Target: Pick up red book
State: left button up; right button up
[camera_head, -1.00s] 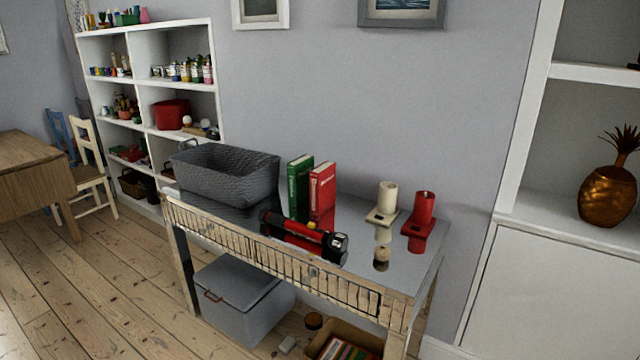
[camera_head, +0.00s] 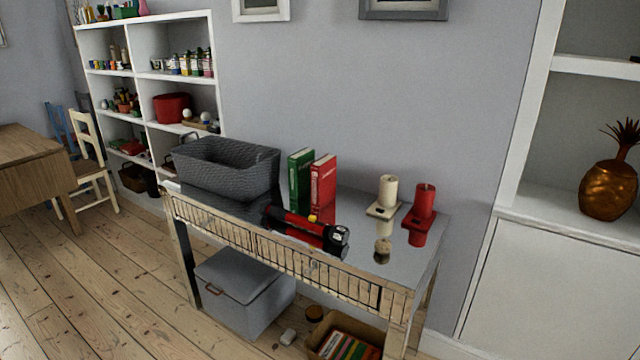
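The red book (camera_head: 323,184) stands upright on the glossy top of a narrow side table (camera_head: 362,254). It is right next to a green book (camera_head: 300,180), which stands on its left. A red and black flashlight (camera_head: 306,229) lies in front of the books and hides little of them. Neither of my grippers shows in the head view.
A dark grey woven basket (camera_head: 226,170) stands left of the books. A lidded grey box (camera_head: 243,291) and an open box (camera_head: 345,338) sit below.

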aim_at(323, 171)
jog(key=i+j+z, duration=0.1)
jog(key=i, duration=0.35)
jog(key=i+j+z, duration=0.1)
jog(key=i, duration=0.35)
jog(key=i+j+z, duration=0.1)
jog(key=i+j, duration=0.2)
jog(key=i+l, duration=0.05)
jog(key=i, duration=0.05)
